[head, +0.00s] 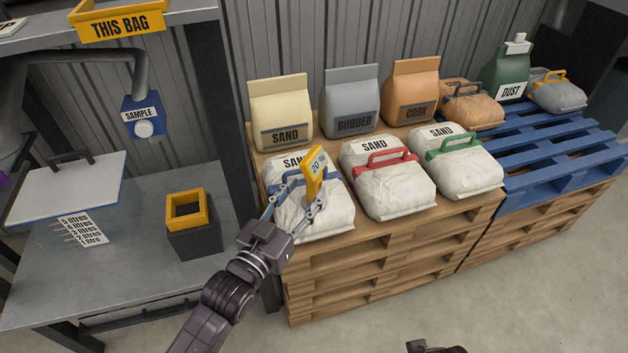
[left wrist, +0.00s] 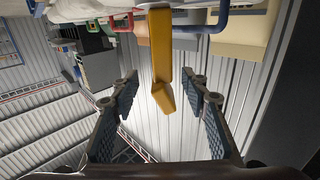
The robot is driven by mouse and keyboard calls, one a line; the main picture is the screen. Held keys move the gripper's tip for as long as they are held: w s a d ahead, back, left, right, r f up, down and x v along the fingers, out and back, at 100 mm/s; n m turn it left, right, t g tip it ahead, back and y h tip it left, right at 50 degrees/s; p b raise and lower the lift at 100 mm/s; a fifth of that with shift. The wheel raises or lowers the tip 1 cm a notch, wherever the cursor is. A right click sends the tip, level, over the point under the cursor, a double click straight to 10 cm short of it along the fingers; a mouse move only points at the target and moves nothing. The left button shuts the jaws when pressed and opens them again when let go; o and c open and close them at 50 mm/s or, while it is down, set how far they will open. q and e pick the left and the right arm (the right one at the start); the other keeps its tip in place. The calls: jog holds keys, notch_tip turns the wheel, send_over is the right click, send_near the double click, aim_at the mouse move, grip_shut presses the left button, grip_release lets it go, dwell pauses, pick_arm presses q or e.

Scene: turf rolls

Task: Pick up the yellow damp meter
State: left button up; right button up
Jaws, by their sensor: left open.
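The yellow damp meter (head: 314,172), with a display reading about 20 %, stands up at the white sand bag with the blue handle (head: 304,217). What its lower end rests on is hidden. My left gripper (head: 294,201) is open in front of this bag, with its fingers close to the meter. In the left wrist view the yellow meter (left wrist: 160,50) lies ahead between the two spread fingers (left wrist: 163,88), with a gap on both sides. It does not look gripped.
White sand bags with red (head: 388,185) and green (head: 456,165) handles stand to the right on the wooden pallet stack (head: 400,249). Upright sand, rubber and cork bags stand behind. At left, a metal table (head: 120,275) holds a dark box with a yellow frame (head: 190,232).

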aim_at(314, 175)
pick_arm(q)
jog(key=b+x, duration=0.1)
jog(key=x, duration=0.5)
jog(key=shift+w+a+r, duration=0.1)
jog(key=shift+w, duration=0.1)
pick_arm(e)
jog(key=v, duration=0.4)
jog(key=shift+w+r, duration=0.2)
jog(key=shift+w, duration=0.15)
pick_arm(q)
jog(key=shift+c, duration=0.3)
jog(key=shift+r, duration=0.1)
grip_shut()
